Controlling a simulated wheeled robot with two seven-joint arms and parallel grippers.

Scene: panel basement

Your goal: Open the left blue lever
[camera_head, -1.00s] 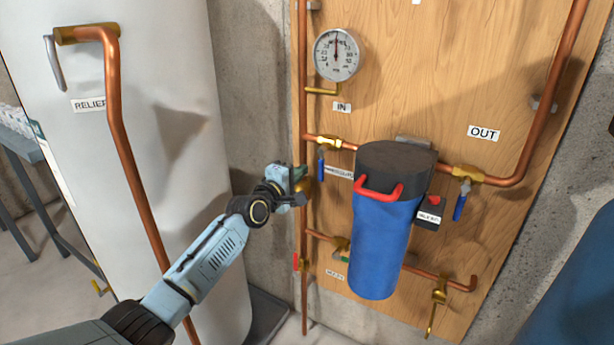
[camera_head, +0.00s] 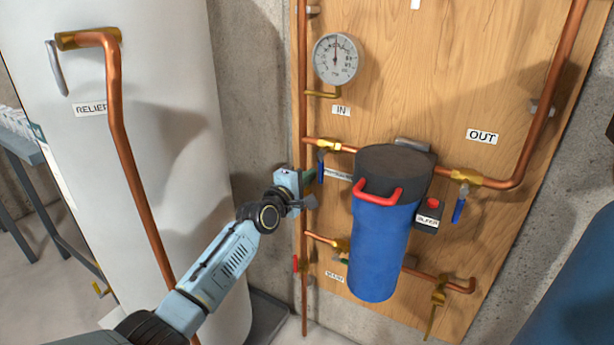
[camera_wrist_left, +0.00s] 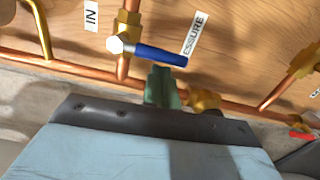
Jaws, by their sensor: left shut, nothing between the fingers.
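The left blue lever (camera_head: 321,165) hangs down from a brass valve (camera_head: 323,144) on the IN pipe, crosswise to that pipe. In the left wrist view the lever (camera_wrist_left: 160,55) lies across the pipe, just beyond my green fingertips. My left gripper (camera_head: 309,177) is shut and empty, close to the left side of the lever. In the left wrist view its fingertips (camera_wrist_left: 162,88) sit just short of the lever's blue handle; whether they touch it I cannot tell. My right gripper is not in view.
A blue filter housing (camera_head: 378,250) with a red handle (camera_head: 378,192) stands right of the lever. A vertical copper pipe (camera_head: 304,225) runs close by my gripper. Another blue lever (camera_head: 458,211) hangs at the OUT side. A white tank (camera_head: 190,60) stands left.

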